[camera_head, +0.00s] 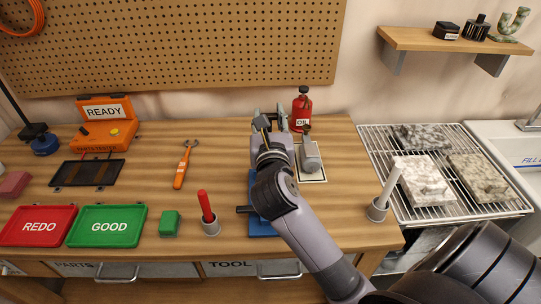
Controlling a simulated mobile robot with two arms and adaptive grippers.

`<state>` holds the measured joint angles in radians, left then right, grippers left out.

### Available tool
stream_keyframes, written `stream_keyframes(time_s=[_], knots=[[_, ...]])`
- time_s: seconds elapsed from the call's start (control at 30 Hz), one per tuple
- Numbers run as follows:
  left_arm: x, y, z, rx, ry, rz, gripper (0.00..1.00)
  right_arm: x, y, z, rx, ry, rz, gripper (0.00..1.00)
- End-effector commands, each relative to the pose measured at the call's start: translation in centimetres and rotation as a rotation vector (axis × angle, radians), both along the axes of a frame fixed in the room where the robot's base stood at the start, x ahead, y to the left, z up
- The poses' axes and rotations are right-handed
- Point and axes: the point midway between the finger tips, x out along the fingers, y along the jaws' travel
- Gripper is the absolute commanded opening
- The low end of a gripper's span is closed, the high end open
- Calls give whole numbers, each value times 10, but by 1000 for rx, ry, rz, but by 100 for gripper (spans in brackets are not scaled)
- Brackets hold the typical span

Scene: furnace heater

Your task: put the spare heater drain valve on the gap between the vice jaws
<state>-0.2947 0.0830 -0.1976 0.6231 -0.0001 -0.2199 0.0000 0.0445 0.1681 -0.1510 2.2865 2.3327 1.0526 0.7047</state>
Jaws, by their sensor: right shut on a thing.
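My right gripper (270,122) reaches in from the lower right, over the blue vice, toward the back of the bench. It is shut on a small dark, yellowish piece (262,121), which looks like the drain valve; its shape is mostly hidden. The blue vice (262,226) stands on the bench below my right arm, with a dark handle at its left. My arm covers most of it, so the jaws and the gap between them are hidden. My left gripper is not in view.
A grey device (311,157) stands on a pale mat right of my gripper, with a red oil bottle (301,108) behind. A cup with a red-handled tool (209,221) and a cup with a white stick (380,206) flank the vice. The bench around the orange wrench (184,165) is clear.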

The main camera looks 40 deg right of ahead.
Motion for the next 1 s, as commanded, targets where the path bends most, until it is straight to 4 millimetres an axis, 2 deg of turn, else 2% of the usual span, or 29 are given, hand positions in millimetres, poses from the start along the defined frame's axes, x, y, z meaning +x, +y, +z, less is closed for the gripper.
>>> stream_keyframes(time_s=[0.1,0.23,0.47,0.7,1.0], knots=[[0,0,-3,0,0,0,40,-1,0,-30,-5,2,1,0],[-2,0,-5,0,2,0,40,0,-1,-53,-4,-1,-1,0],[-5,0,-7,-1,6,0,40,0,-1,-69,-3,-4,-2,0],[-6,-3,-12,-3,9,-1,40,0,0,-102,-4,-2,-1,0],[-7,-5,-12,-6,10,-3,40,0,0,-107,-3,-6,0,0]])
